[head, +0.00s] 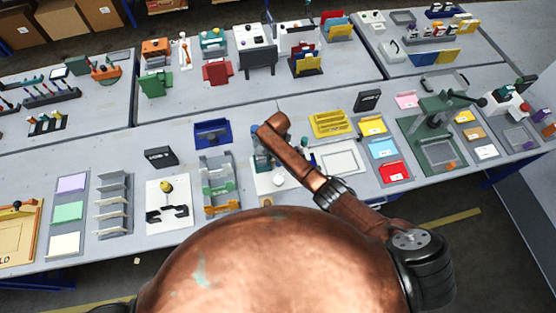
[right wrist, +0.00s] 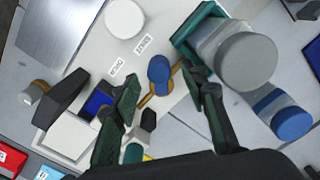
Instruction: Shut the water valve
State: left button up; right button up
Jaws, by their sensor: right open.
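In the right wrist view, a small blue knob (right wrist: 160,72) with a thin yellow bar beside it sits on a pale plate (right wrist: 92,48); it looks like the valve handle. Two small printed labels (right wrist: 143,43) lie beside it, too small to read surely. My right gripper (right wrist: 160,88) is open, with one dark green finger on each side of the blue knob. I cannot tell whether the fingers touch it. In the head view my right arm (head: 290,155) reaches over this station's pale plate (head: 272,184) and hides most of it. My left gripper is out of view.
A grey cylinder (right wrist: 246,62) in a teal holder and a blue-and-grey part (right wrist: 290,120) stand close to the right finger. A white box (right wrist: 70,135) and a dark block (right wrist: 67,97) stand left. A green-and-grey rack (head: 217,182) is left of the station in the head view.

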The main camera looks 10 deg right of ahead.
jog(key=shift+r, duration=2.2)
jog(key=shift+d, duration=0.1)
